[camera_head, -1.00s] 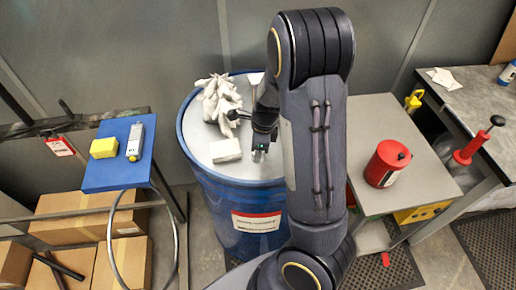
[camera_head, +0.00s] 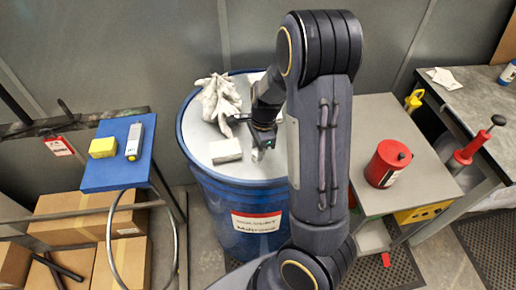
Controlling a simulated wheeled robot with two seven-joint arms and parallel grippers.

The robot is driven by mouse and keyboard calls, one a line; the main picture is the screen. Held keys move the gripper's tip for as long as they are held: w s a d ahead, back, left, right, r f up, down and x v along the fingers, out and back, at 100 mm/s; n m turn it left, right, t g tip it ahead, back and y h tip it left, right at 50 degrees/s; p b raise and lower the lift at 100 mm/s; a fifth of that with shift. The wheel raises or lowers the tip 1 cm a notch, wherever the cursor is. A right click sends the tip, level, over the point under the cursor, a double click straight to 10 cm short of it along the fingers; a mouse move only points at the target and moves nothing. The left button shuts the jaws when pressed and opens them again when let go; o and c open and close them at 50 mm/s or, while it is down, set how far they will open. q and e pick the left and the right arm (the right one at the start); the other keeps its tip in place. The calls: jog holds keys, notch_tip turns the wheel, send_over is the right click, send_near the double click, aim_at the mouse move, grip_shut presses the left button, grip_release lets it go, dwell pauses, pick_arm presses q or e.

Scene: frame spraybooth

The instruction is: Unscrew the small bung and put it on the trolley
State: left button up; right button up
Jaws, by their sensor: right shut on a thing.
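The blue drum (camera_head: 236,192) stands in the middle with a pale top. My right gripper (camera_head: 259,154) is over the right part of the drum's top, pointing down, low at the lid. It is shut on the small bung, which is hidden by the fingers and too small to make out. I cannot tell whether the bung is still in its hole. The trolley (camera_head: 372,118) with a grey top stands right of the drum, partly behind my right arm. My left gripper is not in view.
A white rag (camera_head: 217,98) and a pale block (camera_head: 226,151) lie on the drum top beside the gripper. A red can (camera_head: 388,163) stands on the trolley; the top behind it is clear. A blue shelf (camera_head: 117,175) is at left, a grey bench (camera_head: 480,98) at right.

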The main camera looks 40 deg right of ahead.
jog(key=shift+w+n, duration=0.1)
jog(key=shift+n, duration=2.2)
jog(key=shift+n+g+b, duration=0.4)
jog(key=shift+n+b, duration=0.05)
jog(key=shift+n, duration=0.65)
jog(key=shift+w+n, duration=0.1)
jog(key=shift+n, duration=1.1)
jog(key=shift+n, duration=1.1)
jog(key=shift+r+n+g+h+b, duration=0.1)
jog(key=shift+n+g+h+b, duration=0.2)
jog(key=shift+n, duration=0.9)
